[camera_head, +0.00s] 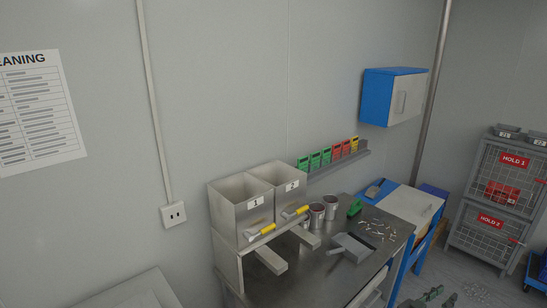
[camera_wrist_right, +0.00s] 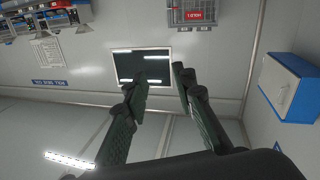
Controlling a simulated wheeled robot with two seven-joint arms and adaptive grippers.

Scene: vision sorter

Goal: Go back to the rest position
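My right gripper (camera_head: 432,297) shows only in part at the bottom edge of the head view, right of the metal table (camera_head: 335,285). In the right wrist view my right gripper (camera_wrist_right: 160,84) has its two dark green fingers spread apart, with nothing between them. That view looks out over the room, with walls and a dark framed panel (camera_wrist_right: 141,66) beyond the fingers. My left gripper is in neither view.
On the table stand two metal bins (camera_head: 228,217) numbered 1 and 2, yellow-handled tools, two cups (camera_head: 317,214), a grey scoop-like tray (camera_head: 352,247) and scattered small parts (camera_head: 378,228). A blue wall cabinet (camera_head: 375,97) hangs behind. Wire hold cages (camera_head: 504,187) stand at the right.

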